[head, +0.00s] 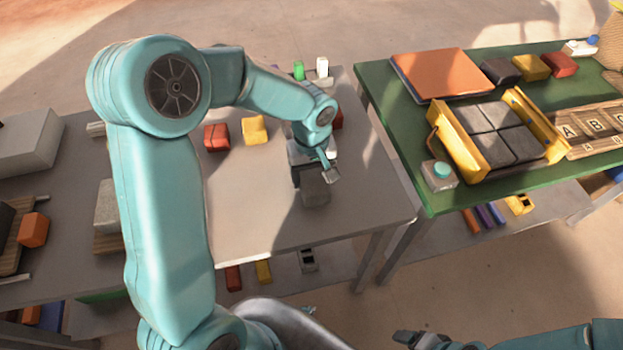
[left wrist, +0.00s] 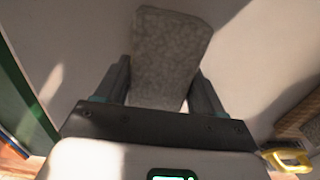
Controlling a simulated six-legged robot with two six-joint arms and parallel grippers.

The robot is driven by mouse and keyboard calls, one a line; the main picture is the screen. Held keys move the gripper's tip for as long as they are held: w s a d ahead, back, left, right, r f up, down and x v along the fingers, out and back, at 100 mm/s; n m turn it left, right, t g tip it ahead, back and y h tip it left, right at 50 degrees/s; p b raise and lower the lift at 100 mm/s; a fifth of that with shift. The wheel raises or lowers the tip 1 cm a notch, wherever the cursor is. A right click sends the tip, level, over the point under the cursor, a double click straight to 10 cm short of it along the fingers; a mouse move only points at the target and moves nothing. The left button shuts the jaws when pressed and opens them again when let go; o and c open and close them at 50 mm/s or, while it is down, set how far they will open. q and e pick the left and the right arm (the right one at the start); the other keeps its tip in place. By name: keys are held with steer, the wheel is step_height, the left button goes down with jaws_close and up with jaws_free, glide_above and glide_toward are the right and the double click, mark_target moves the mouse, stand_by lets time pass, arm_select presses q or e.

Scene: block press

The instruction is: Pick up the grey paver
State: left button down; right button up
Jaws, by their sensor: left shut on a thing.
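The grey paver (head: 315,193) is at the front of the grey table, below my left gripper (head: 317,174) in the head view. In the left wrist view the paver (left wrist: 170,48) is a speckled grey block between the two dark fingers. My left gripper is shut on it. I cannot tell whether the paver touches the tabletop. My right gripper (head: 420,339) shows at the bottom edge of the head view, dark and away from the tables; its jaw opening is unclear.
Red (head: 216,138) and yellow (head: 255,130) blocks lie left of my left gripper on the grey table (head: 255,220). A green table (head: 400,150) to the right holds a yellow-sided press frame (head: 460,143) with dark pavers. The grey table's front right is clear.

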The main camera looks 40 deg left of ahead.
mark_target(311, 173)
arm_select(q)
step_height(311, 173, up, 17)
steer(key=p, duration=0.1)
